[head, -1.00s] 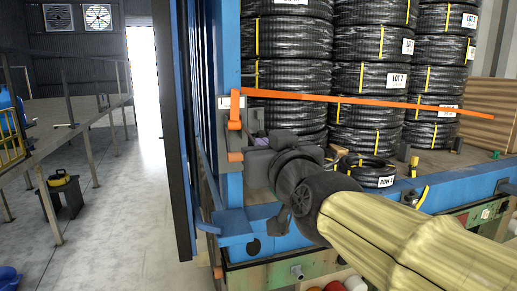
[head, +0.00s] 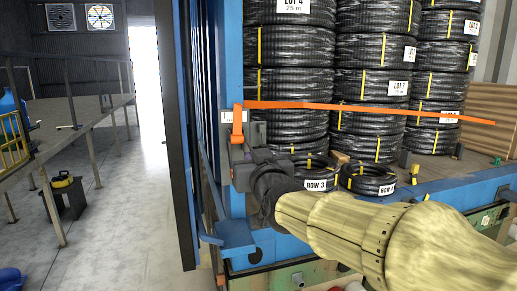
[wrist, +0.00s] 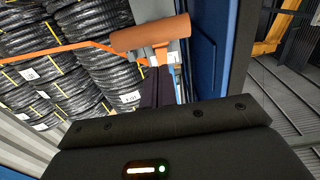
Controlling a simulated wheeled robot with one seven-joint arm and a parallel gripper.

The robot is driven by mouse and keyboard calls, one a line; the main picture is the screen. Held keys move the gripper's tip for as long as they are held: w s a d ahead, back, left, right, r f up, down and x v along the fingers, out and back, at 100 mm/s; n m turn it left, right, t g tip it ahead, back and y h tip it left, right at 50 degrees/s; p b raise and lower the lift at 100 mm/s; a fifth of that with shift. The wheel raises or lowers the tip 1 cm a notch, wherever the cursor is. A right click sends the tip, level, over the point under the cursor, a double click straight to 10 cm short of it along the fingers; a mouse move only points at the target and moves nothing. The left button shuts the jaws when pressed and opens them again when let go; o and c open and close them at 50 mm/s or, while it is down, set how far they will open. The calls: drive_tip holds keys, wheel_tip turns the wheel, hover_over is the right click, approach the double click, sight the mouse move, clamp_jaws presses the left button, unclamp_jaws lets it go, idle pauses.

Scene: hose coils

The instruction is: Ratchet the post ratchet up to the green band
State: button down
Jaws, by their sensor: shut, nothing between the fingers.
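The post ratchet (head: 238,124) is on the blue post (head: 230,60), with the orange strap (head: 370,108) running right from it across the hose stacks. In the wrist view, its orange cylindrical handle (wrist: 150,34) lies across grey metal parts, just beyond my fingers. My gripper (head: 237,160) is close below the ratchet at the post. Its dark fingers (wrist: 158,80) are together with nothing between them, their tips near the handle's underside; I cannot tell whether they touch it. A small pale plate (head: 229,116) is beside the ratchet. I cannot make out a green band.
Stacked black hose coils (head: 290,80) fill the blue-edged bed behind the strap. Smaller coils marked ROW (head: 368,180) lie near its front edge, close to my arm. The floor (head: 130,200) left of the post is mostly clear; a railed platform (head: 80,115) stands farther left.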

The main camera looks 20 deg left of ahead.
wheel_tip(320, 180, down, 2)
drive_tip(key=shift+w+p, duration=0.15)
drive_tip(key=shift+p, duration=0.15)
drive_tip(key=shift+a+f+b, duration=0.1)
drive_tip(key=shift+b, duration=0.2)
